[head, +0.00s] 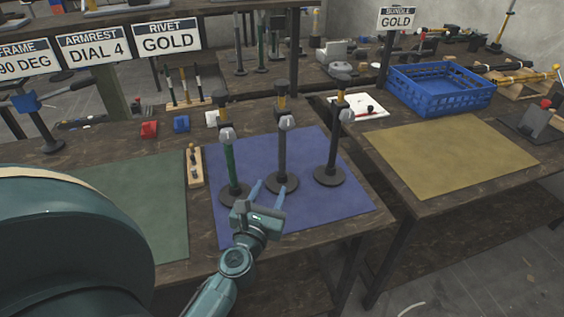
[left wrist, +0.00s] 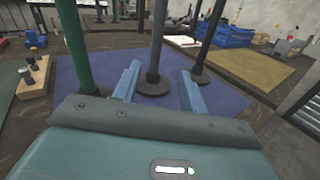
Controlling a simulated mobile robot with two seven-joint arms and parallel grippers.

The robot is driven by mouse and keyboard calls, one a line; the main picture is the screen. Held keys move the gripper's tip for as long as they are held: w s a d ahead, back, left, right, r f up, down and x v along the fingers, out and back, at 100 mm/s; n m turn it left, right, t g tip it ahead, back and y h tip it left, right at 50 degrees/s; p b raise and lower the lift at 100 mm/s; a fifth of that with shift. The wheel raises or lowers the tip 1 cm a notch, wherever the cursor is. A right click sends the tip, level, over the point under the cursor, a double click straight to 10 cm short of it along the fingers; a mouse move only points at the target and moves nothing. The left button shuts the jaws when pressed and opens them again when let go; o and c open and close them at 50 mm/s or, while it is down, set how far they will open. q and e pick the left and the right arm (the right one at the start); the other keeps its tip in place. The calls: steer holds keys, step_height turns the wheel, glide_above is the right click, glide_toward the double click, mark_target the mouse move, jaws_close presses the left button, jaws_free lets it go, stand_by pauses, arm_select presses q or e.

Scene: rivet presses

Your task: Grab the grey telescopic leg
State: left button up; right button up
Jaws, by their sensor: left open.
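The grey telescopic leg (head: 282,152) stands upright on a round dark base on the blue mat (head: 310,216), between a green leg (head: 231,160) on its left and a black leg (head: 333,150) on its right. My left gripper (head: 268,187) is open and empty, low in front of the grey leg. In the left wrist view, the grey leg (left wrist: 157,45) rises beyond the fingers and lines up with the gap between them. I cannot see any contact. The green leg (left wrist: 74,40) stands close by the left finger. My right gripper is not in view.
A wooden block with pegs (head: 195,168) lies left of the blue mat. A green mat (head: 140,205) is at the left, and a yellow mat (head: 450,155) is on the right table. A blue crate (head: 440,92) stands behind it. The blue mat's front right is clear.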

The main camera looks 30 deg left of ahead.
mark_target(281, 158)
arm_select(q)
steer(key=shift+n, duration=0.7)
steer(key=x, duration=0.5)
steer(key=p+x, duration=0.1)
steer(key=x, duration=0.1)
steer(key=shift+w+a, duration=0.2)
steer(key=shift+a, duration=0.2)
steer(key=shift+x, duration=3)
steer(key=shift+r, duration=0.2)
steer(key=shift+c, duration=0.3)
jaws_close()
